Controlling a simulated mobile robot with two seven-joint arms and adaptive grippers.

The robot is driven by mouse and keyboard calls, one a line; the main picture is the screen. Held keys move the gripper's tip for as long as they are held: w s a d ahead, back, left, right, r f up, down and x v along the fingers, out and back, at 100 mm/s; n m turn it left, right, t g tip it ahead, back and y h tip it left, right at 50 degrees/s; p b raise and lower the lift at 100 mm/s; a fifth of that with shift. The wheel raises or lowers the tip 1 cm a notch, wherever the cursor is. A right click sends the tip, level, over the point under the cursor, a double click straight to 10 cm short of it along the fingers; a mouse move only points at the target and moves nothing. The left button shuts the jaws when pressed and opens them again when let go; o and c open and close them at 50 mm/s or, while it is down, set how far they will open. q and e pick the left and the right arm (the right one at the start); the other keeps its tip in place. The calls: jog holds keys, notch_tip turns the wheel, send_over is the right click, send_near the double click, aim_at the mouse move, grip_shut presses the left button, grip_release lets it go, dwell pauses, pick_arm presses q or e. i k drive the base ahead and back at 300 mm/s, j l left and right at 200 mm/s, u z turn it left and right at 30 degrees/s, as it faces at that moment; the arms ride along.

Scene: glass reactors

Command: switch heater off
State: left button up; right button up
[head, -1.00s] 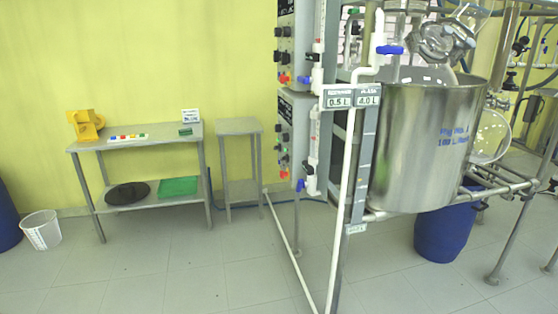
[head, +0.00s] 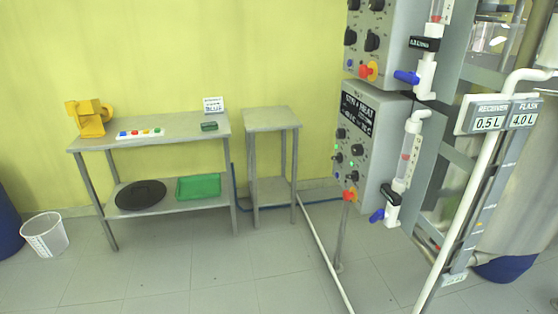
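A grey control box labelled with "HEAT" (head: 362,145) hangs on the reactor frame right of centre in the head view. Its front has black knobs, small green lights (head: 337,147) and a red-orange button (head: 349,196) at the bottom. A second grey control box (head: 378,30) is above it, with black knobs and a red button (head: 368,71) on an orange base. I cannot tell from here which knob or switch is the heater's or how it is set. Neither gripper is in view.
Clear tubes with blue-handled valves (head: 407,77) stand right of the boxes. A white pipe (head: 462,200) runs down in front of the frame. A small grey table (head: 270,118) and a longer bench (head: 180,135) stand along the wall. The tiled floor (head: 200,275) in front is clear.

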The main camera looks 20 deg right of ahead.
aim_at(355, 176)
jog(key=i+z, duration=0.1)
jog(key=i, duration=0.45)
jog(key=i+j+z, duration=0.1)
jog(key=i, duration=0.45)
jog(key=i+j, duration=0.2)
jog(key=i, duration=0.35)
jog(key=z, duration=0.05)
